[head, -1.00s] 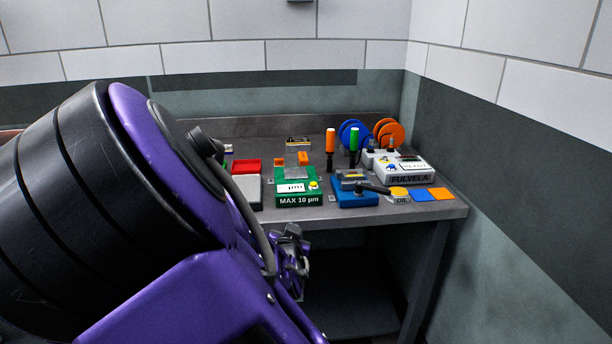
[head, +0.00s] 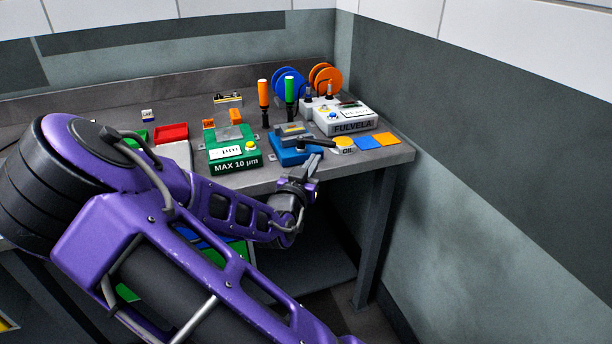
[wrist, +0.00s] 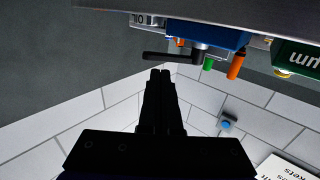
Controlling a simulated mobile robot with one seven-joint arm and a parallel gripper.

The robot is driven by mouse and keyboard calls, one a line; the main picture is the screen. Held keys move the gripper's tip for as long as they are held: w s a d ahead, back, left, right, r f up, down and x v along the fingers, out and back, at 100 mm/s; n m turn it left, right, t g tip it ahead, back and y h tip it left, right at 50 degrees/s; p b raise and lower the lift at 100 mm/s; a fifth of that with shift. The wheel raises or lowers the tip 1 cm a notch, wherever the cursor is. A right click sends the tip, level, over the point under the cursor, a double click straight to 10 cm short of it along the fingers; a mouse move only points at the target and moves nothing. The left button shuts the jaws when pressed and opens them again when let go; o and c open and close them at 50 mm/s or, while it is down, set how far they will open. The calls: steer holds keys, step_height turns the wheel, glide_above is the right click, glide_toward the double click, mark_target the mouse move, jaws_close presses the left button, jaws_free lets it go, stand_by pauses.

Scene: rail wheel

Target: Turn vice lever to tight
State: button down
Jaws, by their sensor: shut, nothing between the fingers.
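The blue vice (head: 288,155) stands near the front edge of the bench, with a grey metal jaw on top. Its dark lever (head: 321,142) points to the right in the head view. In the upside-down wrist view, the lever (wrist: 168,56) is a black bar running left from its pivot beside the blue vice body (wrist: 210,36). My gripper (head: 313,162) is at the bench's front edge, just below and in front of the lever. Its black fingers (wrist: 160,73) are shut and empty. Their tips appear close to the lever; I cannot tell whether they touch it.
A green gauge block (head: 233,158) stands left of the vice. A yellow-topped oil pot (head: 343,144), blue and orange pads (head: 386,139) and a white FULVELA device (head: 350,118) are to the right. Orange and green handled tools (head: 264,94) stand behind. Space in front of the bench is open.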

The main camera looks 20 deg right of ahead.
mark_target(323, 145)
steer(key=shift+x, duration=2.8)
